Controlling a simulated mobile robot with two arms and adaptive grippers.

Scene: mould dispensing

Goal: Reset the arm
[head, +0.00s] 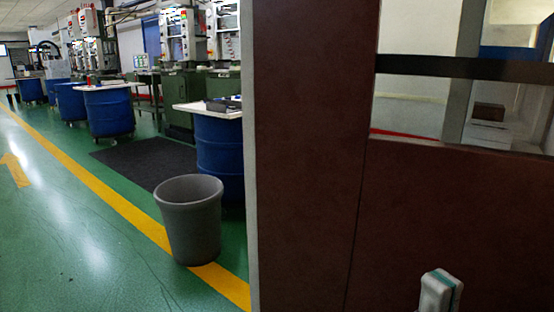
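A small part of my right gripper (440,289) shows at the bottom edge, right of the middle. It is pale grey with a teal strip and stands upright in front of the dark red-brown panel. The rest of it is cut off by the frame, so I cannot tell whether it is open or shut, or whether it holds anything. My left gripper and arm are not in view.
The dark red-brown panel (309,160) fills the right half, close by, with windows above. A grey bin (190,222) stands on the yellow floor line. Blue drums (219,160) and machines stand behind. Green floor (60,250) at the left is clear.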

